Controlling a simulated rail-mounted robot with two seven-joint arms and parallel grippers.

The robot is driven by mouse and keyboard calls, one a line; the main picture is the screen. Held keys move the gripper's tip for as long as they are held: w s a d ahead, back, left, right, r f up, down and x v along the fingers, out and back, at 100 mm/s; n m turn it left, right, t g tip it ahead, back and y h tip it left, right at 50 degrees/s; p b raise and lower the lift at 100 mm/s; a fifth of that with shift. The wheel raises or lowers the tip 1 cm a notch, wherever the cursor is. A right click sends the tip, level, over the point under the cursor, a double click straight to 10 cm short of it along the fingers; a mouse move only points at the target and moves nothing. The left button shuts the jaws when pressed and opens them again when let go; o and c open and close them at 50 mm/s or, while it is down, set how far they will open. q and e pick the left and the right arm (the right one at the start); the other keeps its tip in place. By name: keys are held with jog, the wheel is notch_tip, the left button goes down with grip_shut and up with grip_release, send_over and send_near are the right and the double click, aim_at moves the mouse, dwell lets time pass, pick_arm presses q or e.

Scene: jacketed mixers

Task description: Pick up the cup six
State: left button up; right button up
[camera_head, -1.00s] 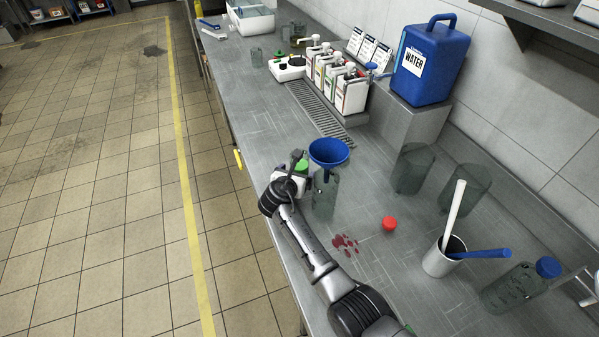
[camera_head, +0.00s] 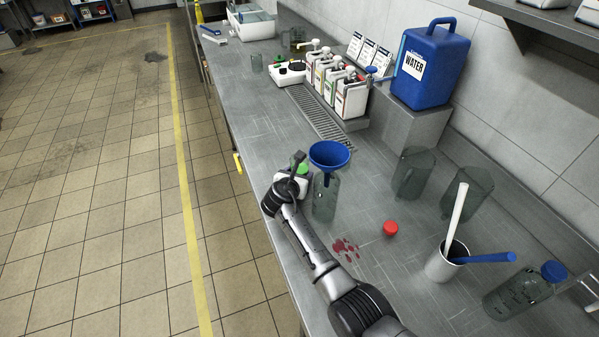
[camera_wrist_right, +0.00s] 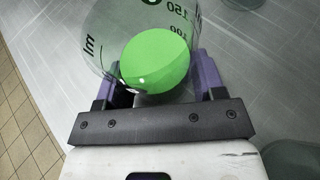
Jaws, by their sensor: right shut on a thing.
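A clear cup (camera_wrist_right: 140,25) with black volume marks, among them 100 and 150, and a bright green round patch (camera_wrist_right: 157,58) fills the top of the right wrist view. My right gripper (camera_wrist_right: 152,88) has its purple fingers on both sides of the cup and is shut on it. A larger black mark on the cup is cut off at the frame's top, so I cannot read a six. In the head view my right gripper (camera_head: 290,180) is near the bench's left edge, where the cup's green (camera_head: 299,158) shows. My left gripper is not in view.
A bottle (camera_head: 325,198) with a blue funnel (camera_head: 330,154) stands close right of my gripper. A red cap (camera_head: 390,228) and a dark red spill lie nearer. Clear jugs (camera_head: 413,175), a white beaker (camera_head: 443,264) with rods, and a blue water canister (camera_head: 428,65) stand to the right.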

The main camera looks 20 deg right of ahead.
jog(key=shift+c, duration=0.5)
jog(key=shift+r, duration=0.25)
notch_tip(320, 180, up, 10)
jog(key=p, duration=0.4)
jog(key=shift+f, duration=0.2)
jog(key=shift+w+f, duration=0.1)
